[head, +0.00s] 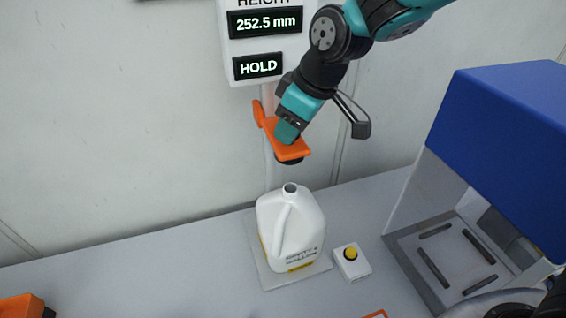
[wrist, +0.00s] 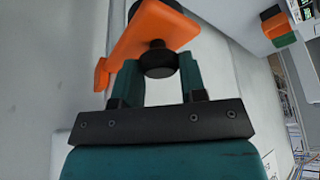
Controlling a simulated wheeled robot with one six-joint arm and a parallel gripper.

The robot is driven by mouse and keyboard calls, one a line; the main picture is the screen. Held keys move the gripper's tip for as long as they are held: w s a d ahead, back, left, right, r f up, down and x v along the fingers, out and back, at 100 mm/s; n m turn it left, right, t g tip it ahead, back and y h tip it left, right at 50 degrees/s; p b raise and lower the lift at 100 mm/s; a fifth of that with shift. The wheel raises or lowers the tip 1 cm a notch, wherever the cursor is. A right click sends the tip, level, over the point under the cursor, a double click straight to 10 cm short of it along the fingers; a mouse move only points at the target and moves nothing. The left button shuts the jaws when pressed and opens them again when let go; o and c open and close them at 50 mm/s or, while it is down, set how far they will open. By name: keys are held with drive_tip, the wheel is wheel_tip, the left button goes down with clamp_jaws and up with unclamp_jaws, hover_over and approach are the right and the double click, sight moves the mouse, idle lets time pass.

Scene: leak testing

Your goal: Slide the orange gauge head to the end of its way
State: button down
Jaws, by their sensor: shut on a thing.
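The orange gauge head (head: 291,144) sits on an upright pale post, above a white jug (head: 290,232), with a clear gap between its dark underside and the jug's neck. The display above reads 252.5 mm and HOLD. My gripper (head: 287,133) is at the gauge head, its teal fingers over the orange arm. In the wrist view the orange head (wrist: 150,32) spans the top, and my gripper's fingers (wrist: 158,75) stand on both sides of a dark round knob (wrist: 158,60) under it. My gripper is shut on the gauge head; the exact contact is partly hidden.
The jug stands on a pale base plate (head: 272,277). A small box with a yellow button (head: 350,254) is right of it. A blue-topped machine (head: 505,125) with a slotted bed stands at the right. An orange item (head: 20,307) is at the lower left. The table left of the jug is clear.

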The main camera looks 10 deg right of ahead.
drive_tip(key=shift+r, duration=0.1)
drive_tip(key=shift+r+p, duration=1.65)
drive_tip(key=shift+r, duration=0.55)
drive_tip(key=shift+f, duration=0.2)
drive_tip(key=shift+c, duration=1.8)
unclamp_jaws()
drive_tip(key=shift+p+v, duration=0.85)
drive_tip(key=shift+v, duration=0.75)
drive_tip(key=v, duration=0.3)
drive_tip(key=shift+f, duration=0.1)
